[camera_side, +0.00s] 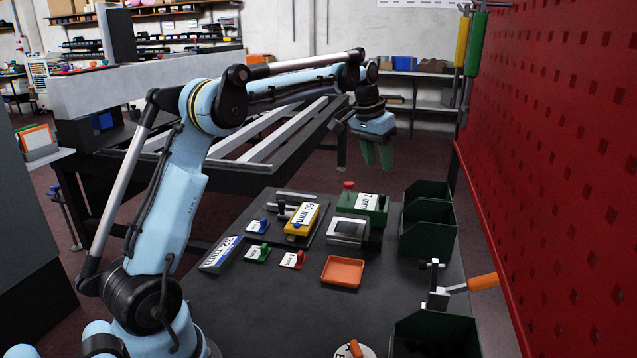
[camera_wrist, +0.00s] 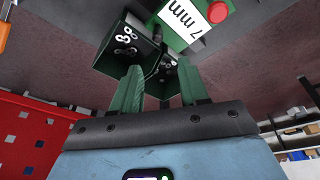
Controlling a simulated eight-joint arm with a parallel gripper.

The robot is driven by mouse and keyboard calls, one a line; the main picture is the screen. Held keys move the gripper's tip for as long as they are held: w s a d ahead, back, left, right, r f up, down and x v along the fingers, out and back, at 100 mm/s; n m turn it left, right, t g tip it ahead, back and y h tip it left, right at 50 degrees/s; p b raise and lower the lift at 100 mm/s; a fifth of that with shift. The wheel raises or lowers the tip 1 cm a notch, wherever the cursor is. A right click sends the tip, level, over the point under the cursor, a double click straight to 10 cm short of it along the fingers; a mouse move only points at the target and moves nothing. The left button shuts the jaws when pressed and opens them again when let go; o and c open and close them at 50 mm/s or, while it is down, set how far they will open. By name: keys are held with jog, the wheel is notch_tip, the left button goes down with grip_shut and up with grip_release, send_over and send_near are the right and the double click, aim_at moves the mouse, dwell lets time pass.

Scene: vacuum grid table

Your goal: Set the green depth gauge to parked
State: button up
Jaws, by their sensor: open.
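A green block with a white 7 mm label and a red knob, which I take for the green depth gauge (camera_side: 375,215), lies on the dark table near its far edge. The wrist view shows its label and red knob at the top, with part of the green depth gauge (camera_wrist: 178,43) visible. My gripper (camera_side: 376,166) hangs above and beyond the gauge, apart from it. Its two green fingers (camera_wrist: 160,70) are spread with nothing between them. I cannot read the gauge's setting.
Dark green bins (camera_side: 427,240) stand right of the gauge, beside the red pegboard (camera_side: 560,140). A grey metal block (camera_side: 347,232), a yellow 60 mm block (camera_side: 302,220) and an orange tray (camera_side: 342,272) lie nearby. A toggle clamp (camera_side: 438,295) stands front right.

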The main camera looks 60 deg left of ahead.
aim_at(382, 195)
jog(key=shift+m+t, duration=0.6)
jog(key=shift+m, duration=0.2)
jog(key=x, duration=0.3)
jog(key=s+x, duration=0.1)
jog(key=x, duration=0.3)
jog(key=s+x, duration=0.1)
jog(key=x, duration=0.2)
jog(key=shift+w+d+f, duration=0.15)
jog(key=shift+w+f, duration=0.05)
jog(key=shift+f, duration=0.5)
jog(key=shift+c, duration=0.4)
grip_shut()
